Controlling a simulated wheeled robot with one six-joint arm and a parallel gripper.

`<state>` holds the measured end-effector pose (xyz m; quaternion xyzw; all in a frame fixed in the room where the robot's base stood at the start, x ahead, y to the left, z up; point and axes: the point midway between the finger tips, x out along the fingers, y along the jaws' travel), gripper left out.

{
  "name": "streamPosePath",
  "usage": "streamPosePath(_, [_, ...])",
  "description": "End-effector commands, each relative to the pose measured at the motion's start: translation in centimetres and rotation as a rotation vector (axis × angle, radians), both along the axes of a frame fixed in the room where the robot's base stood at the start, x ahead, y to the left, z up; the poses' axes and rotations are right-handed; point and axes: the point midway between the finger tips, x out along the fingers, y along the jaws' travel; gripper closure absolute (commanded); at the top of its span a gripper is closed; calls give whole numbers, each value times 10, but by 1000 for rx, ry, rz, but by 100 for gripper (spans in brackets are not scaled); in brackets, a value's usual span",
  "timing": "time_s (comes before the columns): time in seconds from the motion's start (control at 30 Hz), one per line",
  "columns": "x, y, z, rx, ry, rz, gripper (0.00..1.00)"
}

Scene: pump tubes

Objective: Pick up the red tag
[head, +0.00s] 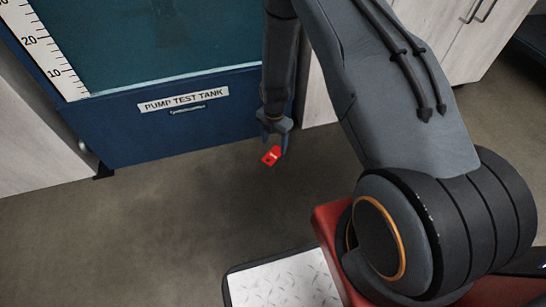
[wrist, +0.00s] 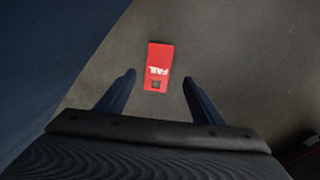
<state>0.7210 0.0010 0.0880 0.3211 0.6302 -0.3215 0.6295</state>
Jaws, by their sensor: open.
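The red tag (head: 271,156) shows in the head view just below my gripper (head: 273,134), over the bare floor in front of the blue tank. In the wrist view the red tag (wrist: 158,67) is a flat red rectangle with white lettering that looks like "FAIL" and a dark spot at its near end. My gripper (wrist: 160,76) is open in the wrist view. Its fingers stand to the left and right of the tag's near end, with a gap on each side. I cannot tell the height between the fingertips and the tag.
The blue pump test tank (head: 190,130), with a ruler scale (head: 42,45) on its glass, stands just behind and left of my gripper. Its blue side (wrist: 60,50) fills the left of the wrist view. Pale cabinets (head: 460,40) stand at the back right. The floor (head: 130,230) in front is clear.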

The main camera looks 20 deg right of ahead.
Motion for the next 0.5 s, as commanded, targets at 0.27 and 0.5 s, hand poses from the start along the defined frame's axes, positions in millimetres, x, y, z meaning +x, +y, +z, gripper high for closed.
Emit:
streamPosePath(0.27, [2,1,-21,1,-1,-1,39])
streamPosePath(0.5, [3,2,-50,0,0,-1,39])
